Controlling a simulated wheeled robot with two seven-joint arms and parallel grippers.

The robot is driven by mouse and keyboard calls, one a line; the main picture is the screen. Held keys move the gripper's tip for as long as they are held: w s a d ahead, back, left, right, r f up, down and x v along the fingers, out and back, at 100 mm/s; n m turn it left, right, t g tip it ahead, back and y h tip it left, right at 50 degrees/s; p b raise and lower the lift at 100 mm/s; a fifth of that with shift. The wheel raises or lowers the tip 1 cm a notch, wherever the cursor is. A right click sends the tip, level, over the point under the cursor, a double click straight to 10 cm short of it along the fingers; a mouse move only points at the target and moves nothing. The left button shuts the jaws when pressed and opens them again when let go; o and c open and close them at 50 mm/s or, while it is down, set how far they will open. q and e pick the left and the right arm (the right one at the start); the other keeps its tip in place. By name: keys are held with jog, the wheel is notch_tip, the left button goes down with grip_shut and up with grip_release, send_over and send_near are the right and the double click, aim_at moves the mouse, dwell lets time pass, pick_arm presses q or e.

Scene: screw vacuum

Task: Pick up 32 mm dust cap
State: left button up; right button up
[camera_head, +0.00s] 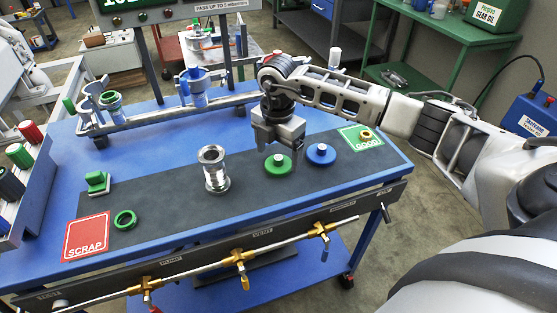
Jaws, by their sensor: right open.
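Two round dust caps with small knobs lie on the dark mat (240,200): a green cap (278,168) and a blue cap (321,154). No size marking is readable on either, so I cannot tell which is 32 mm. My right gripper (279,150) points down right over the green cap, open, and its fingers hide part of that cap's far edge. I cannot tell whether the fingers touch it. The blue cap is just right of the gripper, in the open. My left gripper is not in view.
A metal flanged fitting (214,170) stands upright left of the green cap. A green ring (125,219) lies near the red SCRAP sign (86,237). A small brass part sits on the GOOD sign (361,143). A rail with clamps (175,107) runs behind. Valves line the bench front.

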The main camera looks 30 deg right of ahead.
jog(key=shift+f, duration=1.2)
jog(key=c, duration=1)
jog(key=shift+r, duration=0.15)
